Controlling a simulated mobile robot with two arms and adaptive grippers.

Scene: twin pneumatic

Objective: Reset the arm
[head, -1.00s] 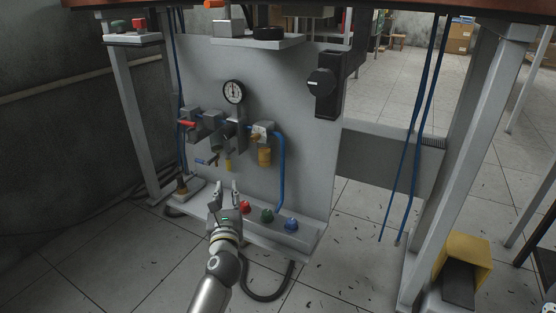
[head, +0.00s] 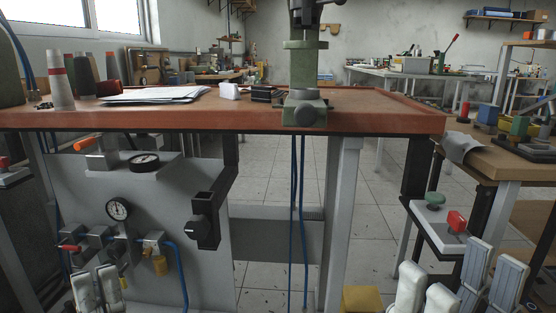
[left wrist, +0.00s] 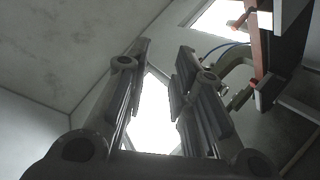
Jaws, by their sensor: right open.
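My left gripper (head: 97,272) shows at the lower left edge of the head view, in front of the grey pneumatic panel (head: 210,275). In the left wrist view its two dark fingers (left wrist: 163,52) stand apart with nothing between them, so it is open and empty. They point up toward a grey wall and bright window areas. My right gripper (head: 445,268) is at the lower right of the head view. Its pale fingers are spread apart and empty, in front of the push-button box. The arms behind both grippers are mostly out of view.
A wooden workbench (head: 380,122) spans the view above the panel, with a green press (head: 304,70) and papers (head: 155,95). The panel carries a gauge (head: 118,209) and a black rotary switch (head: 205,220). A box with green and red buttons (head: 440,228) is near my right gripper.

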